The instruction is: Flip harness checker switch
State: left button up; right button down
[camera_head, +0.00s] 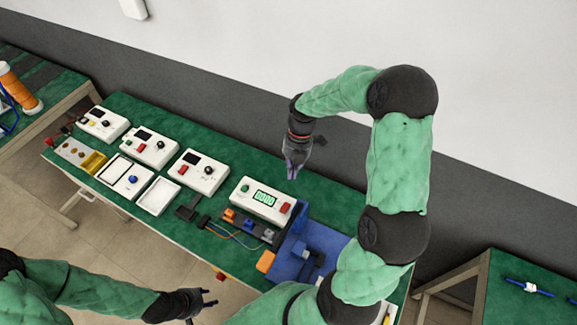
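The likely harness checker is a white box (254,205) with a lit green display, standing on the green bench near its right part. A red rocker switch (285,208) is at its right end and a green round button (245,188) at its left end. Wires and orange and blue connectors (247,225) lie in a dark holder along its front. My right gripper (292,176) is above the bench behind the checker, pointing down, its fingers close together with nothing seen between them. My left gripper (211,297) is open and empty in front of the bench edge.
Several other white instrument boxes (199,173) and an empty white tray (158,197) stand left of the checker. A blue fixture (292,262) is at its front right, partly hidden by my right arm. Bare bench (233,160) lies behind the checker.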

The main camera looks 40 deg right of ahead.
aim_at(286, 207)
jog(key=k+j, duration=0.25)
jog(key=k, duration=0.2)
jog(key=k+j, duration=0.25)
jog(key=k, duration=0.25)
